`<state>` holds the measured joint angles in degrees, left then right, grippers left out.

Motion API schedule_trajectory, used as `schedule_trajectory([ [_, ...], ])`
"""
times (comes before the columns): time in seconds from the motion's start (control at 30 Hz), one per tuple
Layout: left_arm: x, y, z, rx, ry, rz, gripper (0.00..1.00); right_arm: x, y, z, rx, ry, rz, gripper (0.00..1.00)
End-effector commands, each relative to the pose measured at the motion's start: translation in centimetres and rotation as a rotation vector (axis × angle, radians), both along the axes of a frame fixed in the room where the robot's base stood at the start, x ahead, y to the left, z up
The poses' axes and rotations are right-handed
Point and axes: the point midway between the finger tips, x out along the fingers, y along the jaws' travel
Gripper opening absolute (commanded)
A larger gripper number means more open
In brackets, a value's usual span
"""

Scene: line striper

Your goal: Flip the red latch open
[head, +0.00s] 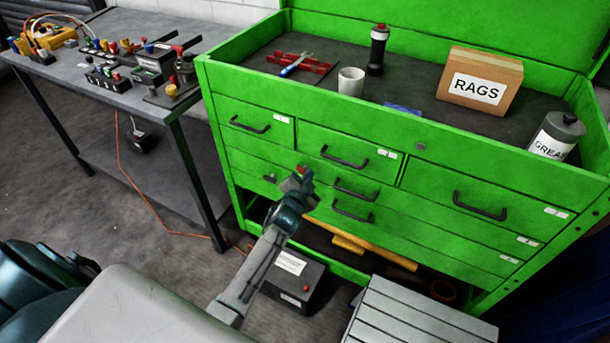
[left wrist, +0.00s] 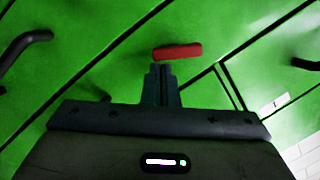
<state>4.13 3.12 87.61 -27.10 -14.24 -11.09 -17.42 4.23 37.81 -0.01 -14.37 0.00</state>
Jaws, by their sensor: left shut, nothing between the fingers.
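The red latch (left wrist: 178,51) is a small red bar on the green drawer front. In the left wrist view it lies nearly level, just beyond my left fingertips. The red latch also shows in the head view (head: 302,169), partly hidden by my gripper. My left gripper (head: 297,183) is in front of the drawers, and its fingers are together with nothing between them. In the left wrist view the closed fingertips (left wrist: 161,70) sit just below the latch's left half. I cannot tell whether they touch it. My right gripper is not in view.
The green tool chest (head: 310,120) has black drawer handles (head: 345,158) around the latch. A rags box (head: 480,80), a white cup (head: 351,81) and a grease can (head: 556,136) stand on top. A grey workbench (head: 110,72) is at the left. A black box (head: 293,280) lies below.

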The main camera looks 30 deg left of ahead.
Motion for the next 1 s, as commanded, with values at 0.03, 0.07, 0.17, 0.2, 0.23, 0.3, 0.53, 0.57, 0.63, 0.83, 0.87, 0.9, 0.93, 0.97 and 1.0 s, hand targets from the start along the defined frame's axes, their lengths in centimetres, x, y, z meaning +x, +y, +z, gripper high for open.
schedule_trajectory([
  [0.03,0.0,0.0,-0.3,0.016,0.0,0.001,0.0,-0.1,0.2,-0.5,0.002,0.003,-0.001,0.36],
  [0.07,0.0,0.0,-0.3,0.025,0.0,0.001,0.0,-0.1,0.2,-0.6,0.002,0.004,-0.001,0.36],
  [0.17,0.0,0.0,-0.4,0.057,-0.001,0.001,0.0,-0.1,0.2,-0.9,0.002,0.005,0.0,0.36],
  [0.2,0.0,0.0,-0.5,0.07,-0.002,0.001,0.0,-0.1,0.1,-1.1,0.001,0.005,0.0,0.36],
  [0.23,0.0,0.0,-0.5,0.081,-0.002,0.0,0.0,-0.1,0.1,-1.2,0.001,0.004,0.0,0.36],
  [0.3,0.0,-0.1,-0.6,0.103,-0.003,0.001,0.0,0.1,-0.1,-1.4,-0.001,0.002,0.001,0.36],
  [0.53,0.0,-0.1,-0.7,0.166,-0.005,0.0,0.0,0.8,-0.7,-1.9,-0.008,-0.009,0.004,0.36],
  [0.57,0.0,-0.1,-0.7,0.172,-0.006,0.0,0.0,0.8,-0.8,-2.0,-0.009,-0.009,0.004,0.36],
  [0.63,0.0,-0.1,-0.8,0.189,-0.007,0.0,0.0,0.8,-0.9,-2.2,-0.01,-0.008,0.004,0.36],
  [0.83,0.0,-0.1,-0.9,0.232,-0.008,0.0,0.0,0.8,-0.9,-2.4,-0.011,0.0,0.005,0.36],
  [0.87,0.0,-0.1,-0.9,0.237,-0.008,0.0,0.0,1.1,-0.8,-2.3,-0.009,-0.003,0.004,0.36],
  [0.9,0.0,-0.1,-0.9,0.245,-0.008,0.0,0.0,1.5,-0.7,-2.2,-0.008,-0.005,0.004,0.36],
  [0.93,0.0,-0.1,-1.0,0.25,-0.007,0.0,0.0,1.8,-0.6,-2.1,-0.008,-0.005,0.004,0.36],
  [0.97,0.0,-0.1,-1.0,0.256,-0.008,0.0,0.0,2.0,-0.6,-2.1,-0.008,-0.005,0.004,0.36],
  [1.0,0.0,-0.1,-1.0,0.265,-0.008,0.0,0.0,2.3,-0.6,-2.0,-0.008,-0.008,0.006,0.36],
])
